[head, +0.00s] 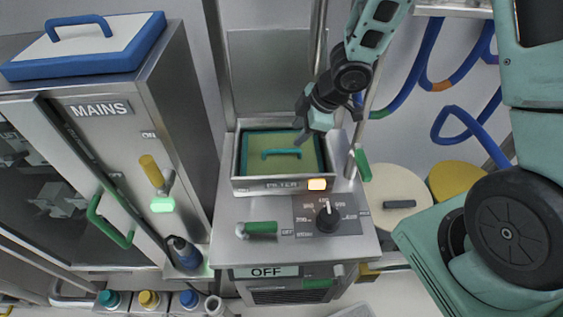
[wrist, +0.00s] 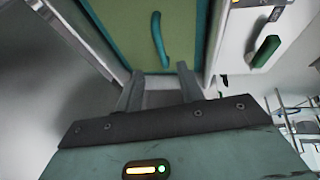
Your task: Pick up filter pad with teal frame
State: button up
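The filter pad with a teal frame (head: 308,164) has a yellow-green face and a teal bar handle (head: 281,154). It lies in a metal tray marked FILTER (head: 240,184) on top of the steel unit. My gripper (head: 302,126) is above the tray's back right part, apart from the handle. In the wrist view the pad (wrist: 125,22) and its handle (wrist: 158,42) lie beyond the fingertips. There my gripper (wrist: 160,78) shows two spread fingers with nothing between them.
A white pad with a blue frame (head: 90,42) lies on the MAINS cabinet (head: 185,100) at left. A steel post and a green-handled lever (head: 362,163) stand right of the tray. A green handle (head: 260,228) and a dial (head: 326,216) are in front. Blue hoses (head: 465,115) hang at right.

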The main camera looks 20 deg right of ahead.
aim_at(286, 150)
jog(key=x, duration=0.3)
jog(key=shift+a+f+b, duration=0.1)
jog(key=shift+f+b, duration=0.15)
jog(key=shift+b, duration=0.05)
jog(key=shift+x, duration=2.65)
grip_shut()
